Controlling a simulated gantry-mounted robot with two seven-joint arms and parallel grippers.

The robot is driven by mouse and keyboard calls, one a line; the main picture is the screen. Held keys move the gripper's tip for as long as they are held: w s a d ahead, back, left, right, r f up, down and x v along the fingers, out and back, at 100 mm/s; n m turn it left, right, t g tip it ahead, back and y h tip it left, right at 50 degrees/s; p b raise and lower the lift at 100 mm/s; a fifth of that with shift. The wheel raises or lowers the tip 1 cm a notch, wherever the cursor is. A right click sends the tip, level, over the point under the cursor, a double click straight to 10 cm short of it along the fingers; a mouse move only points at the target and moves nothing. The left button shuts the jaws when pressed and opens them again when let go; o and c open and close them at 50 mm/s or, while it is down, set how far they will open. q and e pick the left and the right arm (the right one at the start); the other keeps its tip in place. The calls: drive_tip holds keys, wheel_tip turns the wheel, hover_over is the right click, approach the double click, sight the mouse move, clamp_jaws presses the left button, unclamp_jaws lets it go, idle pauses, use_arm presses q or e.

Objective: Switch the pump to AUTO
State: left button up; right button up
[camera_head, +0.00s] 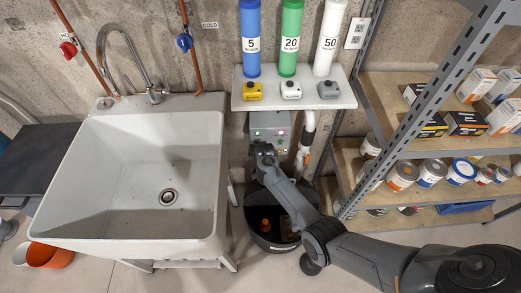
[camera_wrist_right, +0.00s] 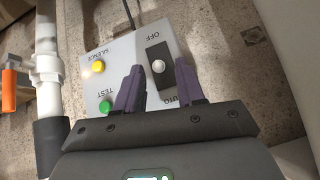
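The pump control box (camera_head: 270,124) is a grey box on the wall below the white shelf. In the right wrist view its face (camera_wrist_right: 128,48) appears upside down, with a yellow SILENCE button (camera_wrist_right: 98,66), a green TEST button (camera_wrist_right: 105,106) and a black switch plate (camera_wrist_right: 153,52) marked OFF and AUTO. A pale round-tipped lever (camera_wrist_right: 158,66) sits on the plate; which way it is set is unclear. My right gripper (camera_wrist_right: 160,80) is open and empty, its dark purple fingers on either side of the switch. In the head view it (camera_head: 264,150) is at the box's lower front. My left gripper is not in view.
A white pipe (camera_head: 303,145) with an orange band runs right of the box. A dark sump pit (camera_head: 258,241) lies below. The utility sink (camera_head: 215,180) stands left; a loaded metal rack (camera_head: 410,150) stands right. The white filter shelf (camera_head: 300,102) is just above the box.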

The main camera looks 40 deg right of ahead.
drive_tip(key=p+v, duration=0.3)
drive_tip(key=v, duration=0.6)
drive_tip(key=shift+p, duration=0.3)
drive_tip(key=shift+s+f, duration=0.1)
drive_tip(key=shift+f, duration=0.05)
